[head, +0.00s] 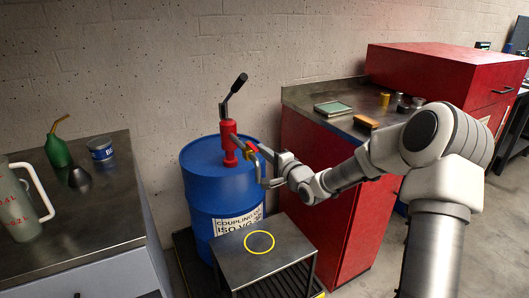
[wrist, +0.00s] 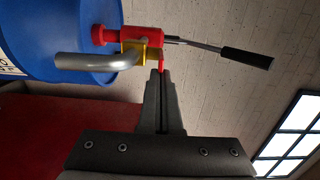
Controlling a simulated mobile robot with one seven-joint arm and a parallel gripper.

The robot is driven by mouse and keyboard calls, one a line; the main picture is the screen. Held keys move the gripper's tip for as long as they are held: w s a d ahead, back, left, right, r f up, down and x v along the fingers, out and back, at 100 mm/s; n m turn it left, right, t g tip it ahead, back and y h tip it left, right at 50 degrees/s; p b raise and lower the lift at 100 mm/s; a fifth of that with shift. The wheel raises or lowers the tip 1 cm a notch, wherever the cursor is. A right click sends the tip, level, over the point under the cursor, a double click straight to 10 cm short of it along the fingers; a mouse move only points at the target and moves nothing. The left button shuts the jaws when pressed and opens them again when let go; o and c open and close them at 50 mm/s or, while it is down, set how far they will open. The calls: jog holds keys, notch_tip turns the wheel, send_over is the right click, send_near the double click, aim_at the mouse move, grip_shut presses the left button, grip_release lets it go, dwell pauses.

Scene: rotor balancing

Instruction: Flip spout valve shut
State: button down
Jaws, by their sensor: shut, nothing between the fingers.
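A red hand pump (head: 230,140) stands upright on top of the blue drum (head: 212,190). Its spout carries a yellow valve body (wrist: 135,48) and a bent silver spout pipe (wrist: 85,62); the pipe (head: 264,172) points down in the head view. A small red piece, apparently the valve's lever (wrist: 162,66), shows right at my fingertips in the wrist view. My gripper (wrist: 162,76) is shut with nothing between its fingers. Its tips are beside the valve; I cannot tell whether they touch the lever. In the head view my gripper (head: 264,151) partly hides the valve.
The pump's black-handled lever (head: 238,85) rises above the drum. A low metal stand with a yellow ring (head: 259,243) is below the spout. A red cabinet (head: 325,200) stands right of the drum. A bench at left holds a jug (head: 22,205) and a green oil can (head: 58,150).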

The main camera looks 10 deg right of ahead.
jog(key=shift+s+a+h, duration=0.1)
jog(key=shift+a+h, duration=0.1)
jog(key=shift+h, duration=0.1)
jog(key=shift+s+a+m+t+h+b, duration=0.15)
jog(key=shift+a+m+t+h+b, duration=0.2)
jog(key=shift+m+h, duration=0.55)
jog(key=shift+h, duration=0.3)
jog(key=a+b, duration=0.2)
jog(key=a, duration=0.3)
jog(key=shift+a, duration=0.4)
jog(key=shift+s, duration=0.15)
